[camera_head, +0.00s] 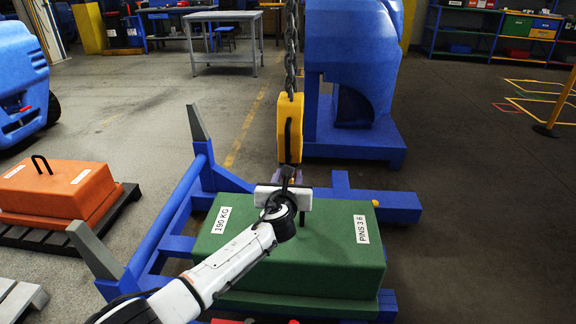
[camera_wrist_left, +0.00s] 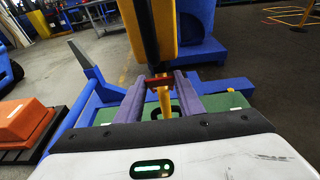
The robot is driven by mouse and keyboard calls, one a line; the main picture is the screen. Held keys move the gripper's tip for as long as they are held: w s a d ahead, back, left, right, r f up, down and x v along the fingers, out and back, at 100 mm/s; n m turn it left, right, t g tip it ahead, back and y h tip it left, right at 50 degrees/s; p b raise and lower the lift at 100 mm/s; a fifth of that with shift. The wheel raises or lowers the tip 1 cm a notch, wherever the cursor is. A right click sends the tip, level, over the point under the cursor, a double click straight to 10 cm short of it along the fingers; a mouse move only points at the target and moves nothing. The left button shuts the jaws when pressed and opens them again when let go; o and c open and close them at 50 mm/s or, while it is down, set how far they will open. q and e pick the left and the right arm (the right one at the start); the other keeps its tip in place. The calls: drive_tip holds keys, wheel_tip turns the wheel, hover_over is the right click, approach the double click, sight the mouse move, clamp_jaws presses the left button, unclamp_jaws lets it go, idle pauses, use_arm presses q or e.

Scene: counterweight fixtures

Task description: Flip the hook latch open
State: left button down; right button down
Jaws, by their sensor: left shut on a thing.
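A yellow hook block (camera_head: 290,128) hangs on a dark chain (camera_head: 291,50) over the green counterweight (camera_head: 290,245), in the middle of the head view. Its lower end is largely hidden by my left gripper (camera_head: 287,176). In the left wrist view, the red latch piece (camera_wrist_left: 156,82) lies across the yellow hook (camera_wrist_left: 165,100), between the two purple-grey fingers of the left gripper (camera_wrist_left: 164,82). These fingers are shut on the red latch; the exact contact is hard to see. My right gripper is not in view.
The green counterweight sits on a blue frame (camera_head: 180,215) with grey upright posts. An orange weight (camera_head: 60,190) stands on a dark pallet at left. A large blue machine (camera_head: 350,60) is behind the hook.

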use_arm(q)
drive_tip(key=shift+w+r, duration=0.55)
drive_tip(key=shift+r, duration=0.15)
drive_tip(key=c, duration=1.2)
unclamp_jaws()
drive_tip(key=shift+f, duration=0.1)
drive_tip(key=shift+s, duration=0.15)
drive_tip(key=p+v, duration=0.5)
drive_tip(key=v, duration=0.5)
